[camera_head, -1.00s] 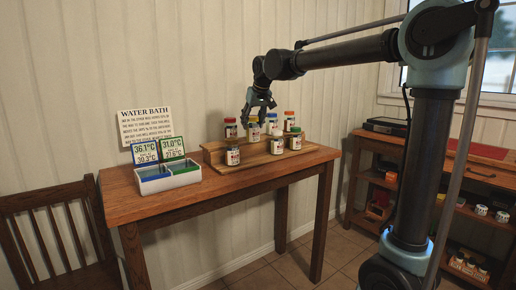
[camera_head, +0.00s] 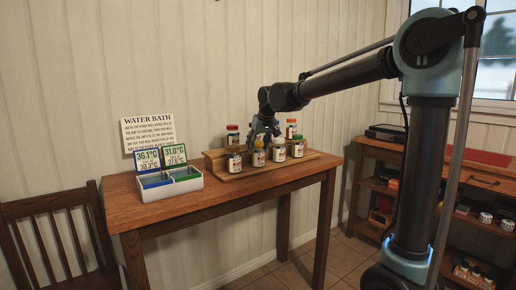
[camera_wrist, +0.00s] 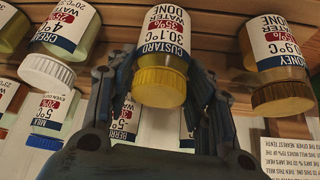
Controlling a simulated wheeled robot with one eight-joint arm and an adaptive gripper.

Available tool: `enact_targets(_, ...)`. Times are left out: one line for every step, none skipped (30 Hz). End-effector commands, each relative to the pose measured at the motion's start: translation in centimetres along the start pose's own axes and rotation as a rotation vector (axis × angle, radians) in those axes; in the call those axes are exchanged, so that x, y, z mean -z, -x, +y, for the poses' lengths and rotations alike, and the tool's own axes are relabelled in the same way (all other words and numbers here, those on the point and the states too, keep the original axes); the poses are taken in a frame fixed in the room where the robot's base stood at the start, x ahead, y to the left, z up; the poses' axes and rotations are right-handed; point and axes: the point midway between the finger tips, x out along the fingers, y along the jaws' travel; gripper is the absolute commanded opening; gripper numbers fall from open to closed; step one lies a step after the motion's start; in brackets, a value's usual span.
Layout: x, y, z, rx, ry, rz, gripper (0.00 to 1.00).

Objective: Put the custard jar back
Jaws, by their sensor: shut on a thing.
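The custard jar (camera_wrist: 163,52) has a yellow lid and a label reading custard, 30.1°C. My gripper (camera_wrist: 160,90) is shut around it, one finger on each side. In the head view the custard jar (camera_head: 258,158) is upright in the front row of the wooden stepped rack (camera_head: 262,172), between a dark-lidded jar (camera_head: 234,161) and a pale-lidded jar (camera_head: 279,153). My gripper (camera_head: 262,138) comes down on it from above. Its base looks level with the row; I cannot tell whether it touches the wood.
A green-lidded jar (camera_head: 298,149) ends the front row. Red-lidded (camera_head: 232,134) and orange-lidded (camera_head: 291,129) jars stand behind; a blue-lidded milk jar (camera_wrist: 52,120) is beyond my gripper. The water bath (camera_head: 169,184) is at left, with bare tabletop between it and the rack.

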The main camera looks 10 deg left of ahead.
Motion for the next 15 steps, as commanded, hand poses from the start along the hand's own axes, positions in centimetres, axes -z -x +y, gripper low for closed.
enact_targets(-0.04, -0.1, -0.01, 0.0, 0.0, 0.0, 0.08)
enact_targets(-0.04, -0.09, -0.01, 0.0, 0.0, 0.0, 0.55)
enact_targets(-0.03, -0.08, -0.01, 0.0, 0.0, 0.0, 0.64)
enact_targets(-0.03, -0.08, -0.01, 0.0, 0.0, 0.0, 0.69)
enact_targets(-0.03, -0.08, -0.02, 0.0, 0.0, 0.0, 0.69)
enact_targets(-0.03, -0.08, -0.02, 0.0, 0.0, 0.0, 0.69)
enact_targets(-0.03, -0.08, -0.02, 0.0, 0.0, 0.0, 0.69)
enact_targets(-0.03, -0.07, -0.02, 0.0, 0.0, 0.0, 0.69)
enact_targets(-0.03, -0.07, -0.02, 0.0, 0.0, 0.0, 0.69)
enact_targets(-0.03, -0.07, -0.02, 0.0, 0.0, 0.0, 0.69)
enact_targets(-0.03, -0.07, -0.02, 0.0, 0.0, 0.0, 0.69)
enact_targets(-0.03, -0.07, -0.02, 0.0, 0.0, 0.0, 0.69)
enact_targets(-0.03, -0.06, -0.03, 0.0, 0.0, 0.0, 0.69)
enact_targets(-0.02, -0.03, -0.03, 0.0, 0.0, 0.0, 0.69)
enact_targets(0.02, 0.04, -0.03, 0.0, 0.0, 0.0, 0.69)
